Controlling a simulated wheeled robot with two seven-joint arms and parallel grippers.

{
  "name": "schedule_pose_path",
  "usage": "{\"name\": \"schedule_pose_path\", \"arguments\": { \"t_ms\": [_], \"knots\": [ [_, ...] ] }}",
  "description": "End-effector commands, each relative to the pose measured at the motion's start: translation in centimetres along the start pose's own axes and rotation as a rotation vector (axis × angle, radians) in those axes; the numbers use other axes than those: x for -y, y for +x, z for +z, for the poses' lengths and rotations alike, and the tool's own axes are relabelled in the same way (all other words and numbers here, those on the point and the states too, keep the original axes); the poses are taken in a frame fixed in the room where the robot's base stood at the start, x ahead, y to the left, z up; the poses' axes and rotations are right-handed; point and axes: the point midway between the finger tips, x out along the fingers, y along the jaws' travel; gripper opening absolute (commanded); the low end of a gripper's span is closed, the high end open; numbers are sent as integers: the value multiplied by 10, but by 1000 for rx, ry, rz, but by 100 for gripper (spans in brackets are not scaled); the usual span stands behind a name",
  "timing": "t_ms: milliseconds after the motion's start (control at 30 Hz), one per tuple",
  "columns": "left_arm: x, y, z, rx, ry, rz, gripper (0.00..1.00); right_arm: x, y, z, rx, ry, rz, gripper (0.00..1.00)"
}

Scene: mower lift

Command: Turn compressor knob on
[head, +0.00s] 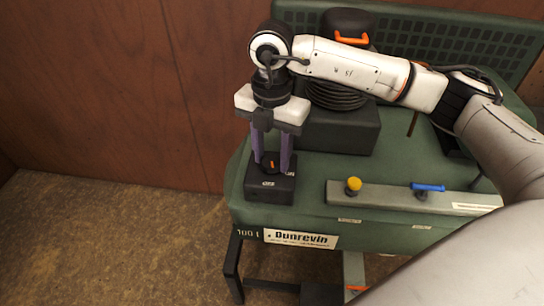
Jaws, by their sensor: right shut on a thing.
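The green compressor (315,205) stands at the centre and right in the head view. A black box with a small black knob with an orange mark (270,162) sits on its top left. My right gripper (271,163) comes down from above, its purple fingers on either side of the knob and shut on it. Part of the knob is hidden by the fingers. My left gripper is not in view.
A grey bar on the compressor's top carries a yellow knob (353,185) and a blue lever (428,187). A dark motor block (345,132) with coiled black hose stands behind. A brown panelled wall (90,90) rises at the back left. The floor (110,240) at left is clear.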

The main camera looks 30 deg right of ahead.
Motion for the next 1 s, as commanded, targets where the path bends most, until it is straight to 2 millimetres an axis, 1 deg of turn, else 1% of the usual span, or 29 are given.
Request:
{"name": "schedule_pose_path", "arguments": {
  "t_ms": [33,400,833,1000],
  "knots": [
    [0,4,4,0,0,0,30,-1,2,0,1,-44,2,15],
    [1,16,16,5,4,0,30,-1,1,0,0,-397,2,15],
    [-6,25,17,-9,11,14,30,-2,1,-1,1,-804,2,15],
    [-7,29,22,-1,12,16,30,-2,0,-1,1,-960,3,15]
  ]
}}
